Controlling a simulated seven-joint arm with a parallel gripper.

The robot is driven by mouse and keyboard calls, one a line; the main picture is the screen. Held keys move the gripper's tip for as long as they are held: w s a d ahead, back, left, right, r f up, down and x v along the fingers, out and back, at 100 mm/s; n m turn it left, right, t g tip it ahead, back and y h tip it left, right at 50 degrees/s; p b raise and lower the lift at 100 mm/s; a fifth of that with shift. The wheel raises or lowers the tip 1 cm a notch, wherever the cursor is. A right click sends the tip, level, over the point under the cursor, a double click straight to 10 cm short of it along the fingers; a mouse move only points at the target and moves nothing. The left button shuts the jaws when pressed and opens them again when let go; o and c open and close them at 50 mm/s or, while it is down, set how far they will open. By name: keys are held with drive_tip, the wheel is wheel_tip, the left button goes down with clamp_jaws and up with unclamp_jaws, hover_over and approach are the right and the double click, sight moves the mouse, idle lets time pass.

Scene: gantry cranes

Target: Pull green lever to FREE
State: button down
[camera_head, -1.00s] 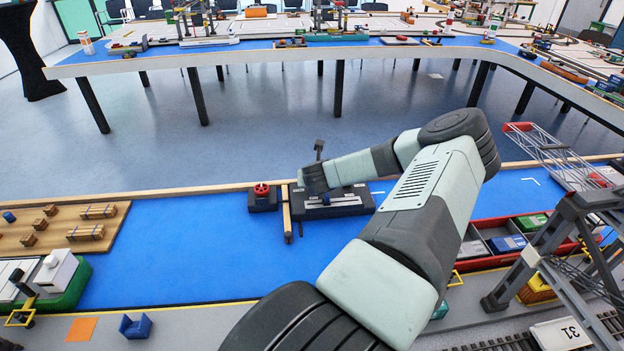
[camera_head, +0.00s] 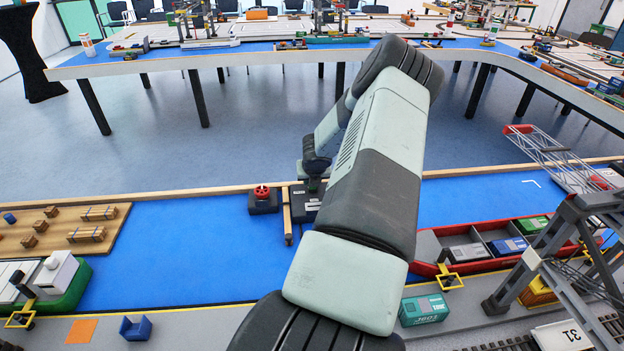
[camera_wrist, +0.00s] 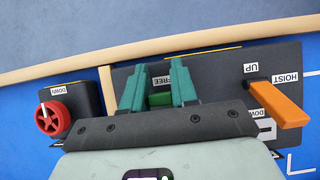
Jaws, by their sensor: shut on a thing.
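In the wrist view, the green lever (camera_wrist: 160,99) shows as a short green piece between the two teal fingers of my gripper (camera_wrist: 156,80). My gripper is shut on it. The FREE label (camera_wrist: 162,80) lies on the black panel (camera_wrist: 225,66) just beyond the lever, seen between the fingers. The lever's lower part and any label opposite FREE are hidden by my gripper. In the head view, the panel (camera_head: 303,207) is mostly covered by my arm, and the lever and fingertips cannot be made out.
An orange HOIST lever (camera_wrist: 289,104) stands at the panel's right, close to my gripper. A red wheel (camera_wrist: 52,118) on a black box is at the left. A wooden strip (camera_wrist: 106,88) runs between. The blue surface (camera_head: 175,245) to the left is clear.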

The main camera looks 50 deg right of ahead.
idle(0.3)
drive_tip(key=c, duration=1)
unclamp_jaws()
drive_tip(key=shift+o, duration=0.2)
drive_tip(key=v, duration=1)
drive_tip(key=shift+r, duration=0.3)
drive_tip(key=shift+s+a, duration=0.1)
drive_tip(key=shift+s, duration=0.05)
